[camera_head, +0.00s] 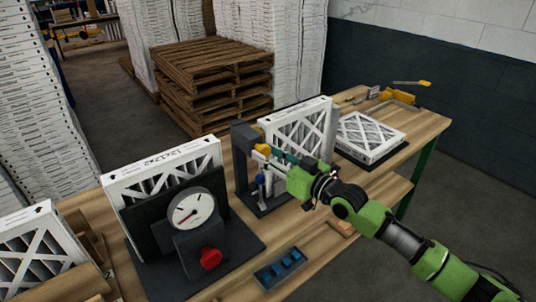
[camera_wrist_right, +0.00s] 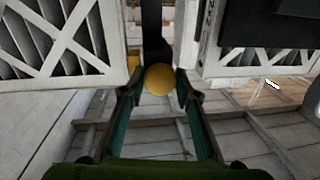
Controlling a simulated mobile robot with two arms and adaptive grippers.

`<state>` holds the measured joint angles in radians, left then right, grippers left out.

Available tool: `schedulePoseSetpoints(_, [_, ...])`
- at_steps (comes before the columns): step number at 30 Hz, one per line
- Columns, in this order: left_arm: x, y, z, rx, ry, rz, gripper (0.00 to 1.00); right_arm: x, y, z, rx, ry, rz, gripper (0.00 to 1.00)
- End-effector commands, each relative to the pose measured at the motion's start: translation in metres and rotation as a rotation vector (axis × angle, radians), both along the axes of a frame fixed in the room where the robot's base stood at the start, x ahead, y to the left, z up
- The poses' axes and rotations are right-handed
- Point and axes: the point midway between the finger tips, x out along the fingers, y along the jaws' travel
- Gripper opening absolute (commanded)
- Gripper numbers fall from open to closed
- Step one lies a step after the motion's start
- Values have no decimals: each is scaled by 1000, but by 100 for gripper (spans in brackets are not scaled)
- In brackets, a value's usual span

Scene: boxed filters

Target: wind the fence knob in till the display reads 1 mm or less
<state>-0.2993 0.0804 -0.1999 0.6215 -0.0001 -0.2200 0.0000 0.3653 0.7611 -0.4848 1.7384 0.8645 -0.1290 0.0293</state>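A white round dial (camera_head: 191,210) with a red needle pointing to the lower left stands on a dark stand; its markings are too small to read. A red knob (camera_head: 210,258) sits below it on the front of the same stand. My right gripper (camera_head: 274,154) is away from that knob, at a dark upright post with a yellow ball (camera_head: 263,149) near its top. In the right wrist view the yellow ball (camera_wrist_right: 159,79) shows at the fingertips, with a gap on both sides. The fingers are open. I cannot tell which knob is the fence knob. My left gripper is out of view.
Boxed filters stand behind the dial (camera_head: 163,166) and behind the post (camera_head: 300,122); another lies flat (camera_head: 368,137) at the right. A blue-celled tray (camera_head: 280,269) sits at the table's front edge. Stacked pallets (camera_head: 210,85) stand behind the wooden table (camera_head: 408,160).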

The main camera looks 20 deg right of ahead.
Motion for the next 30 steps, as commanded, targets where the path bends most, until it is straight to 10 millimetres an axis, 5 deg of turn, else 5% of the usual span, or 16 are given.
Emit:
schedulePoseSetpoints(14, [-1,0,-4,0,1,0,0,0,0,-1,74,25,-1,8])
schedulePoseSetpoints(30, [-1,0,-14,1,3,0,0,0,0,-1,508,182,0,8])
